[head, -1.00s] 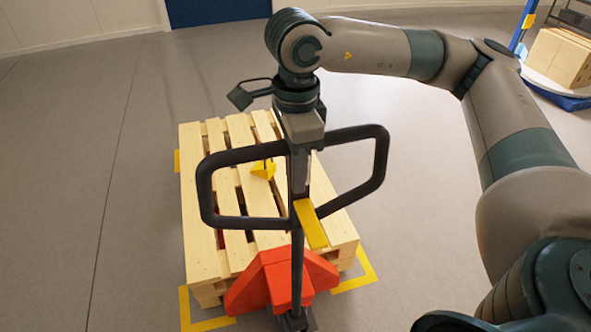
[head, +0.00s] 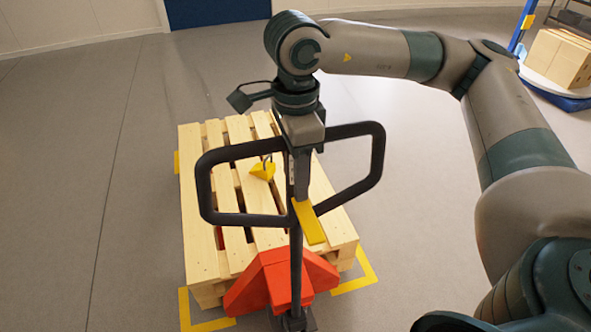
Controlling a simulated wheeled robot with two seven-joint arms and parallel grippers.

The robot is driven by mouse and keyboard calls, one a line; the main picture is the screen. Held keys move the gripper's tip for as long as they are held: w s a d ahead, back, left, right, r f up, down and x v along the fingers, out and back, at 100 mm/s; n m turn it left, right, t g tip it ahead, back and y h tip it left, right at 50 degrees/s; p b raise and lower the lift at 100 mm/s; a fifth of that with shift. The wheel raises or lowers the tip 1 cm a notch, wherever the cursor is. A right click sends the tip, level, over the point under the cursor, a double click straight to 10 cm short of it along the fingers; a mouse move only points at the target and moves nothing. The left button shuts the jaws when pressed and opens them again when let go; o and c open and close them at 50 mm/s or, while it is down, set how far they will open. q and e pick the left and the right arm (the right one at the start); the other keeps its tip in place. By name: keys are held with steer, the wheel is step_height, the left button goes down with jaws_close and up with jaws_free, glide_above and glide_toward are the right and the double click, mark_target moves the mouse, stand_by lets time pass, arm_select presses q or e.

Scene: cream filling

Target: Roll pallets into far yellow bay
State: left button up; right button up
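A light wooden pallet (head: 205,258) lies on the floor in the middle of the head view. Yellow corner marks (head: 365,272) show at its near right, near left and far left corners. A red pallet jack (head: 280,278) stands at the pallet's near end, its forks mostly hidden by the slats. Its black loop handle (head: 378,160) rises towards me. My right gripper (head: 303,143) reaches down onto the middle of the handle's top bar and appears shut on it; the fingertips are largely hidden. My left gripper is out of view.
A small yellow piece (head: 262,171) shows over the pallet, behind the handle. A cardboard box (head: 560,57) sits on a blue-based platform at the far right. A wall with a blue panel (head: 217,12) stands at the back. The grey floor at left is clear.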

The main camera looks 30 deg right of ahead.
steer(key=shift+r, duration=0.15)
step_height(320, 180, up, 15)
steer(key=b, duration=0.3)
steer(key=shift+r, duration=0.1)
steer(key=shift+r+b, duration=0.3)
steer(key=shift+r, duration=0.65)
steer(key=shift+f, duration=0.1)
